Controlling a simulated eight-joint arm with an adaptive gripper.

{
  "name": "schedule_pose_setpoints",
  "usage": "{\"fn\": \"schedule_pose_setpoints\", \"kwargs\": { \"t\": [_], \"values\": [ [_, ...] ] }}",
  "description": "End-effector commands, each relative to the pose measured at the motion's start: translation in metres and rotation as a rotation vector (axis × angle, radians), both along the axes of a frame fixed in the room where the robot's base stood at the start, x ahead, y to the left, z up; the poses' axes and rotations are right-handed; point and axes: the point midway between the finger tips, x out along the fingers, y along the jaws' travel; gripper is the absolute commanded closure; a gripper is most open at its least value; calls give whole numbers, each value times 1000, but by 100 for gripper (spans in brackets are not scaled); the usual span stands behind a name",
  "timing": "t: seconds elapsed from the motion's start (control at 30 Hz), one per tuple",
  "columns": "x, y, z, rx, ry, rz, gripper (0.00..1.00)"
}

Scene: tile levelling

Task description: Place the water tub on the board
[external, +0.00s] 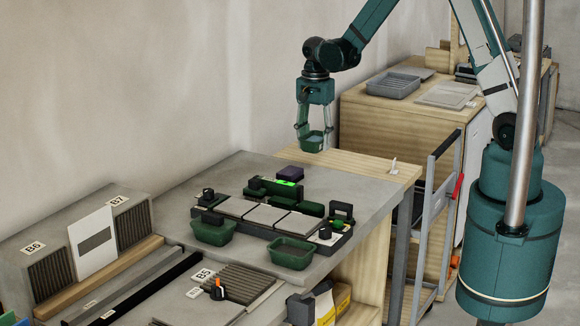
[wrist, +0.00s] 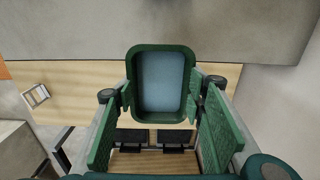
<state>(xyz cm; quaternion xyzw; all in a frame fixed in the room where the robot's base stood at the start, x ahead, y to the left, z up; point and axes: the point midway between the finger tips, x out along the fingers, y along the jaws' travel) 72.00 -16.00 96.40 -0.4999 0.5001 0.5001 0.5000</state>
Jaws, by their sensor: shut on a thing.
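My gripper (external: 312,128) is shut on the water tub (external: 313,141), a small dark green tub held in the air, roughly level. In the wrist view the water tub (wrist: 160,82) sits between the fingertips (wrist: 161,96), and its inside looks blue-grey. The pale wooden board (external: 350,169) lies along the far right end of the grey worktop; in the wrist view the board (wrist: 85,88) passes below the tub. The tub is above the board's far part with a gap under it. Its exact height is hard to tell.
Two other green tubs, one left (external: 212,231) and one right (external: 291,254), stand on the worktop (external: 240,170) beside a dark fixture with grey tiles (external: 268,215). A small white item (external: 393,166) stands at the board's right end. A trolley (external: 432,215) stands beyond it.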

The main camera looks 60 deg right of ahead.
Motion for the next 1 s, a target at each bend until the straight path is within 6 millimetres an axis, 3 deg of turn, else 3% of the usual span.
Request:
{"fn": "schedule_pose_setpoints", "kwargs": {
  "t": [0.53, 1.0],
  "values": [
    [0, 0, -9, 0, 0, 0, 74],
    [0, 0, -46, 0, 0, 0, 74]
  ]
}}
